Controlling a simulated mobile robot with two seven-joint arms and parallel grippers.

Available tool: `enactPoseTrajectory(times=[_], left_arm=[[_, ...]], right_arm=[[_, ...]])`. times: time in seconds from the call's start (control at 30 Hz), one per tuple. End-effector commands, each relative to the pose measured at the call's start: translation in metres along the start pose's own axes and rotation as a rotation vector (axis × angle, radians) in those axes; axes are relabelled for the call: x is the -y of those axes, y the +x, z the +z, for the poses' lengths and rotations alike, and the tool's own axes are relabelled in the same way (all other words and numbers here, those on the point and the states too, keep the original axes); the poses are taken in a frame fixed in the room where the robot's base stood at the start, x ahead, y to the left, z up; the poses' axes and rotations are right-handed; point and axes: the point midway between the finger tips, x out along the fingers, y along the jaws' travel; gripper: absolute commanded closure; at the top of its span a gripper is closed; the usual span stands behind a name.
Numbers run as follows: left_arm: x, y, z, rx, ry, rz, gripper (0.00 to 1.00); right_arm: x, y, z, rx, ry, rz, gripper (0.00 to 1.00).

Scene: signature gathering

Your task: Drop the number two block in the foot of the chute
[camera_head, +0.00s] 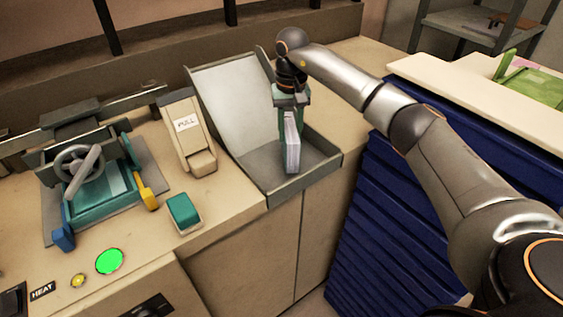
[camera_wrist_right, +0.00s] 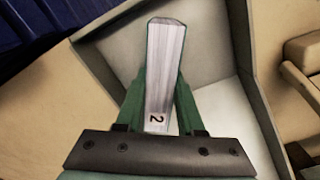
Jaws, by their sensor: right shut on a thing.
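My right gripper (camera_head: 289,112) is shut on the number two block (camera_head: 292,150), a pale stack of pages. It holds the block upright over the foot of the chute (camera_head: 312,172), the low-walled tray at the bottom of the sloped metal chute (camera_head: 233,95). In the right wrist view the block (camera_wrist_right: 165,70) sits between the green fingers (camera_wrist_right: 160,105), with the mark "2" showing near the gripper. The chute foot (camera_wrist_right: 222,100) lies behind it there. I cannot tell whether the block touches the tray floor. My left gripper is not in view.
A press with a handwheel (camera_head: 85,165) and a green button (camera_head: 110,261) are farther left. A blue ribbed cabinet (camera_head: 365,215) stands right.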

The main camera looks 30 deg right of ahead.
Motion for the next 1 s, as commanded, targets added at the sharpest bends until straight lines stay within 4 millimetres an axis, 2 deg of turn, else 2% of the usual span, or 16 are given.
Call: enactPoseTrajectory(times=[0.37, 0.4, 0.67, 1.0], left_arm=[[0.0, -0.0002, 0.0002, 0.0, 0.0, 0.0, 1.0], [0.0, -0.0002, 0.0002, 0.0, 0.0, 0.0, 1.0], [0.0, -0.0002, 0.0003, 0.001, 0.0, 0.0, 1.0], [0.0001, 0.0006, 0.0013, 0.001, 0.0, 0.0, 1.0]], right_arm=[[0.0006, 0.0044, -0.0001, -0.001, -0.001, -0.002, 1.0], [0.0006, 0.0044, -0.0001, -0.001, -0.001, -0.002, 0.58], [0.0006, 0.0046, 0.0001, -0.001, -0.001, -0.001, 0.29], [0.0004, 0.0013, 0.0, 0.0, 0.0, 0.0, 0.28]])
